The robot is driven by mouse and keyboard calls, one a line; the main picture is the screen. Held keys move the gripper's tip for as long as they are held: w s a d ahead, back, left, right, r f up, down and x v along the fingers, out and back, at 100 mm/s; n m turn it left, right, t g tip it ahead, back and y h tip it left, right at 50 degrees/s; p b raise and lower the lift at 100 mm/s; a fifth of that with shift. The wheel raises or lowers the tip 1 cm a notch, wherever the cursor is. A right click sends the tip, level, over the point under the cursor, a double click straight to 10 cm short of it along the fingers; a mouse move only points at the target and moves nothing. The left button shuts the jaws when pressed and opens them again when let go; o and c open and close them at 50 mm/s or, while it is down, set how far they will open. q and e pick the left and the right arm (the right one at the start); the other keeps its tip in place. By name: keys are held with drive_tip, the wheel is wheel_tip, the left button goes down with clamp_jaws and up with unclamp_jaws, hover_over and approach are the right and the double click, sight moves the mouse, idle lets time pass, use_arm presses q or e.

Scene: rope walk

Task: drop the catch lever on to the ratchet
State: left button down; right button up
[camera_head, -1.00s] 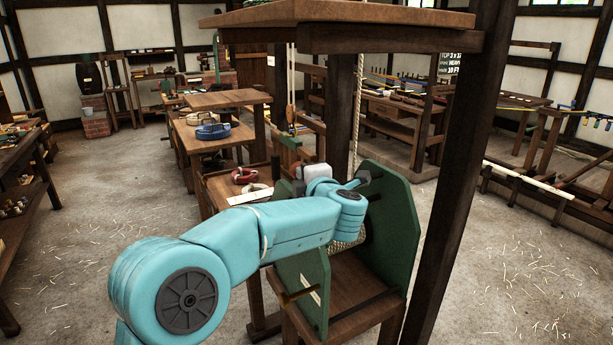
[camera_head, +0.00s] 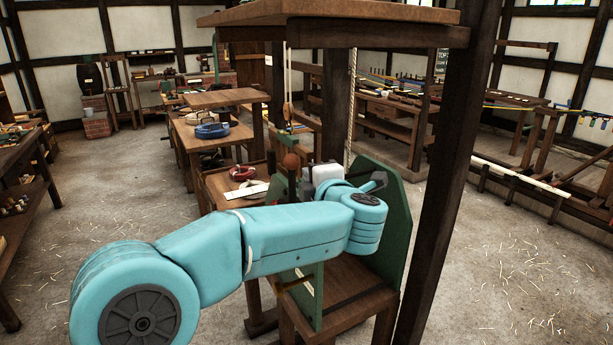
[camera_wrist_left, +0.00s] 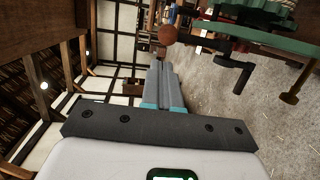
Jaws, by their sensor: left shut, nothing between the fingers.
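My left gripper (camera_wrist_left: 161,68) is shut and empty in the left wrist view. A reddish-brown ball knob (camera_wrist_left: 167,35) lies just beyond its fingertips, with a gap in the picture. The knob sits on a dark lever (camera_wrist_left: 205,43) that runs right to a black cranked piece. In the head view the knob (camera_head: 291,160) stands left of my gripper's white body (camera_head: 325,172); my arm hides the wheel there. My right gripper is not in view.
A green side plate (camera_head: 395,215) of the wooden stand rises right of my wrist. A dark post (camera_head: 455,170) and an overhead board (camera_head: 340,20) close in the right and top. Benches with rope coils (camera_head: 212,131) stand behind. The floor at left is clear.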

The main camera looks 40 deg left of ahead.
use_arm(q)
drive_tip(key=shift+v, duration=1.15)
drive_tip(key=shift+s+d+r, duration=0.1)
drive_tip(key=shift+d+r, duration=0.1)
drive_tip(key=shift+a+f, duration=0.1)
drive_tip(key=shift+a, duration=0.05)
